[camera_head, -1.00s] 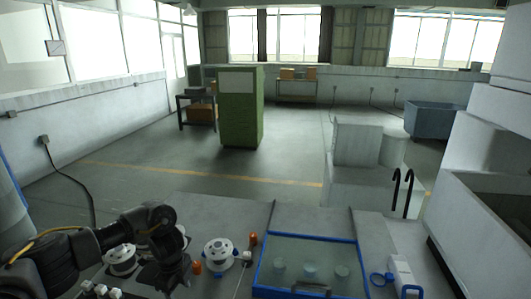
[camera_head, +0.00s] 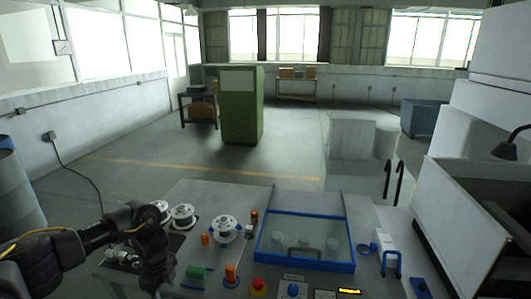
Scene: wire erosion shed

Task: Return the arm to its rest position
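My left arm comes in from the lower left and bends downward over the left end of the grey bench (camera_head: 330,200). My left gripper (camera_head: 163,284) is dark and points down at the lower edge of the picture. Its fingertips are too dark and cut off to show whether they are apart. I see nothing clearly held. My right arm and gripper are out of view.
White spools (camera_head: 223,229) stand just right of my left arm. A blue-framed clear lid (camera_head: 305,239) covers part of the bench. A red button (camera_head: 259,286) and a green block (camera_head: 196,273) are in front. A green cabinet (camera_head: 241,105) stands behind on open floor.

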